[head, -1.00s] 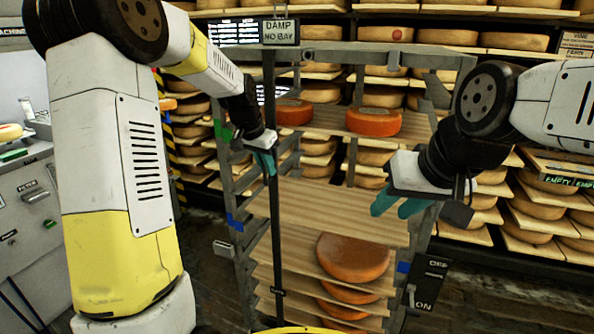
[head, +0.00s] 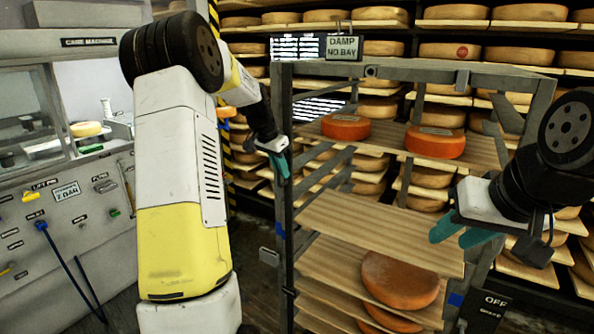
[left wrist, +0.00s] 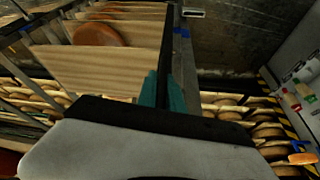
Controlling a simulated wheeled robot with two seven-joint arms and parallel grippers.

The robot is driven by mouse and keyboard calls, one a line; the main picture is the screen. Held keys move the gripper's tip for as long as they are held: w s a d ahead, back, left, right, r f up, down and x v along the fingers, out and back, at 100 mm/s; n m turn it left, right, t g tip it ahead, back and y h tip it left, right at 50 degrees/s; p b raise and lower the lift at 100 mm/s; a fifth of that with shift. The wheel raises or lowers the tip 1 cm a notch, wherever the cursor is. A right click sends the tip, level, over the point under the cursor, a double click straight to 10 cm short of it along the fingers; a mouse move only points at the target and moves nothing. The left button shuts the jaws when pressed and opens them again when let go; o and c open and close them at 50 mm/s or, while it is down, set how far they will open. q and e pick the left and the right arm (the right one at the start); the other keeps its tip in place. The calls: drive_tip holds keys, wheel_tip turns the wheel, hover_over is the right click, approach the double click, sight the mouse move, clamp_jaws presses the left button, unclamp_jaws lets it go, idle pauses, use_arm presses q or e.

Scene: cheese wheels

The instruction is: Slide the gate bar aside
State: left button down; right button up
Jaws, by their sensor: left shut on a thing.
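The gate bar (head: 289,225) is a thin dark upright bar at the front of the grey wheeled-looking rack (head: 420,73). In the head view it stands upright, close to and partly overlapping the rack's left front post. My left gripper (head: 281,164) is shut on the bar at about mid-height. In the left wrist view the dark bar (left wrist: 167,50) runs between the teal fingers (left wrist: 162,92). My right gripper (head: 462,233) is open and empty in front of the rack's right side, its teal fingers apart. The bar's lower end is hard to make out.
Orange cheese wheels (head: 435,142) lie on the rack's upper shelf, browner ones (head: 399,280) lower down. A "DAMP NO BAY" sign (head: 343,47) is at the rack's top. A control machine (head: 60,220) stands left. An OFF/ON plate (head: 487,310) is at lower right.

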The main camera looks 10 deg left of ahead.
use_arm(q)
drive_tip(key=shift+w+a+r, duration=0.15)
drive_tip(key=shift+a, duration=0.15)
drive_tip(key=c, duration=1.6)
unclamp_jaws()
drive_tip(key=shift+a, duration=0.1)
drive_tip(key=shift+o, duration=0.6)
drive_tip(key=v, duration=0.7)
drive_tip(key=shift+s+r, duration=0.2)
drive_tip(key=shift+r, duration=0.05)
